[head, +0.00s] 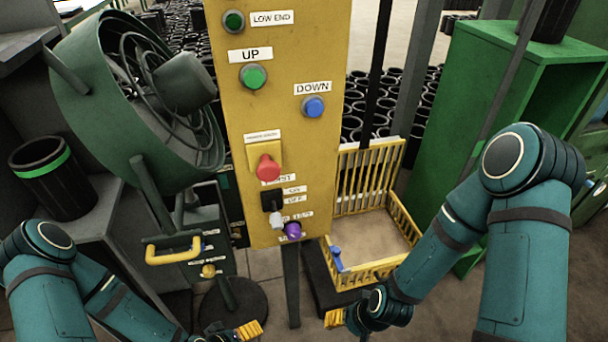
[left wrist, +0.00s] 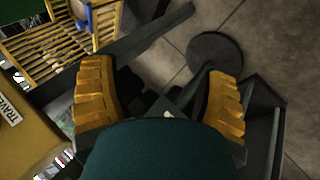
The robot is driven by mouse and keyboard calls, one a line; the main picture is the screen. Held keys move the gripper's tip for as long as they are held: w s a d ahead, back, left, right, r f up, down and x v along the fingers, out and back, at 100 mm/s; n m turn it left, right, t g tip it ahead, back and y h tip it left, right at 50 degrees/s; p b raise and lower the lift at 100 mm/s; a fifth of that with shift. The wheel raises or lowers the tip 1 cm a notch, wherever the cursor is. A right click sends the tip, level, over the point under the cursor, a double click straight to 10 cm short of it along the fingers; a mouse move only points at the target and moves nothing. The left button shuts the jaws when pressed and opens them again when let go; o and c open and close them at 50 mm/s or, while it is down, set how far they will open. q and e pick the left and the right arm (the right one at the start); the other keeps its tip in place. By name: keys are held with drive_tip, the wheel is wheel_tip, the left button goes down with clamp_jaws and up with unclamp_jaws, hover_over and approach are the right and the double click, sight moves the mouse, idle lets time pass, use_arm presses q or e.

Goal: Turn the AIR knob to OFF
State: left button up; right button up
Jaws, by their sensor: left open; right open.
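No label clearly reading AIR can be made out. The yellow control panel (head: 290,140) carries a black switch (head: 271,198) beside small ON and OFF labels, with a pale knob (head: 277,219) and a purple knob (head: 293,230) below it. A lower dark box at left has a yellow knob (head: 208,270) with small unreadable labels. My left gripper (head: 248,331) is low in the head view, below the panel; its two yellow fingers stand apart and empty in the left wrist view (left wrist: 160,100). My right gripper (head: 336,318) is low, right of the panel post, open, with its fingers partly hidden.
The panel also has a green UP button (head: 253,76), a blue DOWN button (head: 313,106) and a red button (head: 267,168). A yellow basket (head: 372,272) stands behind my right gripper. A green fan (head: 90,100) and a yellow handle (head: 172,252) are at left.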

use_arm(q)
drive_tip(key=d+r+m+g+b, duration=0.1)
drive_tip(key=d+r+m+g, duration=0.2)
drive_tip(key=d+r+m, duration=0.1)
wheel_tip(320, 180, up, 2)
drive_tip(key=shift+d+m+g+y+b, duration=0.4)
drive_tip(key=shift+d, duration=0.15)
drive_tip(key=shift+w, duration=0.1)
idle(0.6)
